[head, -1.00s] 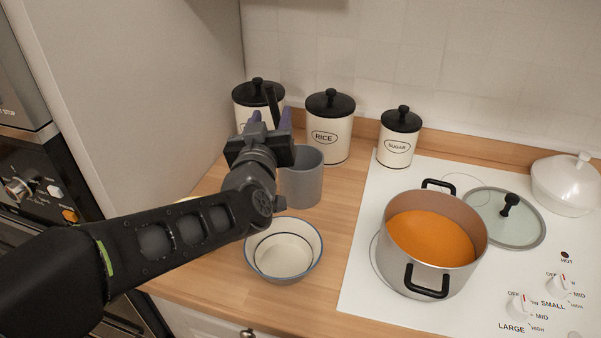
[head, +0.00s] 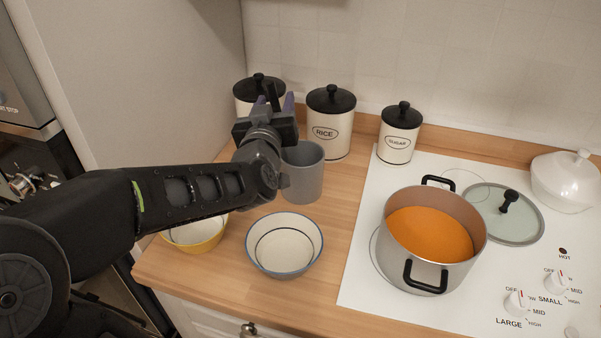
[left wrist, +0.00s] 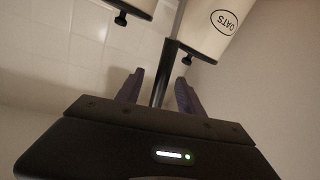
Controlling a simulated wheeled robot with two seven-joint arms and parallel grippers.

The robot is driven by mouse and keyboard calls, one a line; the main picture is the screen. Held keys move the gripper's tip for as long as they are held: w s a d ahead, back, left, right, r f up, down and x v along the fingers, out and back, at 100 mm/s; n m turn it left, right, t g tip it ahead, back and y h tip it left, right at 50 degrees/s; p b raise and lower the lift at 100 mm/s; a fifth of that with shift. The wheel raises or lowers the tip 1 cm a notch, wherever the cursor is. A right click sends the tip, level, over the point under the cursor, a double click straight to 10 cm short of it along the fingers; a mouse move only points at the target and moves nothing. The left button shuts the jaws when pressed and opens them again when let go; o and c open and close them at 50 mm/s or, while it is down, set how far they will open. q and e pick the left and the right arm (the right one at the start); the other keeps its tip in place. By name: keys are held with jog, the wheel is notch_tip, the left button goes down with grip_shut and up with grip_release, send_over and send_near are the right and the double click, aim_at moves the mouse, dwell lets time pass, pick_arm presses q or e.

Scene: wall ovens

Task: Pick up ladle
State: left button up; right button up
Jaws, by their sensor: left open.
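A long dark handle (head: 273,92), apparently the ladle's, stands up near the grey crock (head: 308,178); its lower end is hidden behind my gripper. My left gripper (head: 274,104) is open in front of the canisters, above and left of the crock. In the left wrist view the dark handle (left wrist: 162,75) runs between the two purple fingers (left wrist: 157,92), with gaps on both sides. My right gripper is in neither view.
Canisters for rice (head: 329,140) and sugar (head: 398,145), plus another behind my gripper, line the wall. A white bowl (head: 252,255) and a yellow bowl (head: 205,246) stand in front. A pot (head: 420,277) of orange soup sits on the stove, beside a glass lid (head: 525,230).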

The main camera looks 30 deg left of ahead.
pick_arm(q)
jog(key=shift+x, duration=1.55)
grip_shut()
dwell(0.5)
